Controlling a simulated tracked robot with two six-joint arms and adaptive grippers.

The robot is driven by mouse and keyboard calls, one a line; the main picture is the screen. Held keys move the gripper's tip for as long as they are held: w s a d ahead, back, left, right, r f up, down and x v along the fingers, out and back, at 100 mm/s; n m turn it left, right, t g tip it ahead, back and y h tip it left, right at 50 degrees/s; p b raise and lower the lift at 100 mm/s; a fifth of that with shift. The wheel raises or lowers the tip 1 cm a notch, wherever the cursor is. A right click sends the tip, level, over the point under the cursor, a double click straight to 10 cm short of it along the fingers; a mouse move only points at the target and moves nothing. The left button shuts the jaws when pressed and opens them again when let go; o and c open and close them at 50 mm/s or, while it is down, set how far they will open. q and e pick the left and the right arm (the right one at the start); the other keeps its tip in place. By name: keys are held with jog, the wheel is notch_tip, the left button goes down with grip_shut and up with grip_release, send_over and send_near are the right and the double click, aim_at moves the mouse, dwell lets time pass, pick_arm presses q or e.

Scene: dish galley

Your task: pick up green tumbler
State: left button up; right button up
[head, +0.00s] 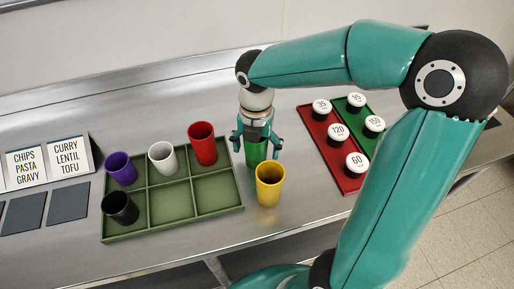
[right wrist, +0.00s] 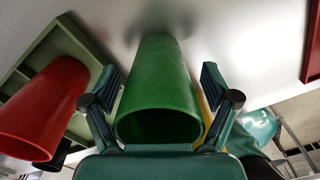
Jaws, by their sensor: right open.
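The green tumbler (head: 257,152) stands upright on the steel counter, just right of the green compartment tray (head: 196,222). My right gripper (head: 257,140) is above and around it, with one finger on each side. In the right wrist view the green tumbler (right wrist: 158,95) lies between the two open fingers of my right gripper (right wrist: 160,100), and a gap shows beside each finger. My left gripper is not in view.
A yellow tumbler (head: 269,184) stands close in front of the green one. A red tumbler (head: 202,144), white tumbler (head: 163,157), purple tumbler (head: 121,168) and black tumbler (head: 120,208) stand in the tray. A red panel (head: 317,128) with labelled round pieces lies to the right.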

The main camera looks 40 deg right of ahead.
jog(key=c, duration=1)
